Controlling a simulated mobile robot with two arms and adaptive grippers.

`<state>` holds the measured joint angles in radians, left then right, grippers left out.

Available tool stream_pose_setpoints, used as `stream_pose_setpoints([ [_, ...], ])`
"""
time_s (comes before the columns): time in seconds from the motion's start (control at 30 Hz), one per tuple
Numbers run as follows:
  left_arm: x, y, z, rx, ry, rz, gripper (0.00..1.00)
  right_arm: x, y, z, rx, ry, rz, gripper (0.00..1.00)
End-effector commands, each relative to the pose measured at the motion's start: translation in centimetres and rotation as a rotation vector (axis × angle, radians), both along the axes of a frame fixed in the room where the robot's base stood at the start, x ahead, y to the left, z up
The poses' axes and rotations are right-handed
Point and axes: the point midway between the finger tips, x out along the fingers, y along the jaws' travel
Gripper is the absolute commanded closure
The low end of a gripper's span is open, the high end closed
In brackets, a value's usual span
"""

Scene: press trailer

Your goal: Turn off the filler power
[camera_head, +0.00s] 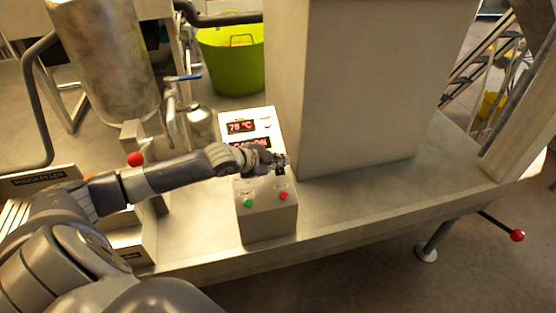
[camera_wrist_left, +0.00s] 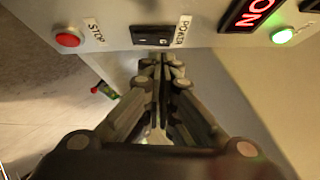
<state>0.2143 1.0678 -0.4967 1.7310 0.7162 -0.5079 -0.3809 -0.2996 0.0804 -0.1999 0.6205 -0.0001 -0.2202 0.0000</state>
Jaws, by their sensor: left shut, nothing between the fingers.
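The control box (camera_head: 265,218) stands on the metal bench with a sloped panel. Its black power switch (camera_wrist_left: 153,36), labelled POWER, shows in the left wrist view between the red STOP button (camera_wrist_left: 68,39) and a red lit display (camera_wrist_left: 250,12). A small green light (camera_wrist_left: 283,36) glows beside that display. My left gripper (camera_head: 284,161) is shut and empty at the panel. In the wrist view its fingertips (camera_wrist_left: 163,62) are close to the switch; I cannot tell whether they touch it. In the head view the gripper hides the switch. My right gripper is out of view.
A green button (camera_head: 248,203) and red button (camera_head: 284,196) sit on the box's lower front. A large metal column (camera_head: 365,90) stands right of the box. A steel tank (camera_head: 105,60) and green tub (camera_head: 232,65) are behind. The bench at right is clear.

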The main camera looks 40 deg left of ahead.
Motion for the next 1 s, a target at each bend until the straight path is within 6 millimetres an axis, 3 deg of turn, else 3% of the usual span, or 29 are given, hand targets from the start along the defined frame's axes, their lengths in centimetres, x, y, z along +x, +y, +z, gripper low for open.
stream_pose_setpoints([
  [0.67, 1.0, 1.2, -1.4, 0.001, -0.003, 0.002, 1.0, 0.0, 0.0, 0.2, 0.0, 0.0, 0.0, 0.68],
  [1.0, 0.7, 0.8, -1.5, -0.001, 0.0, 0.001, 1.0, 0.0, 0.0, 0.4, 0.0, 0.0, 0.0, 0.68],
])
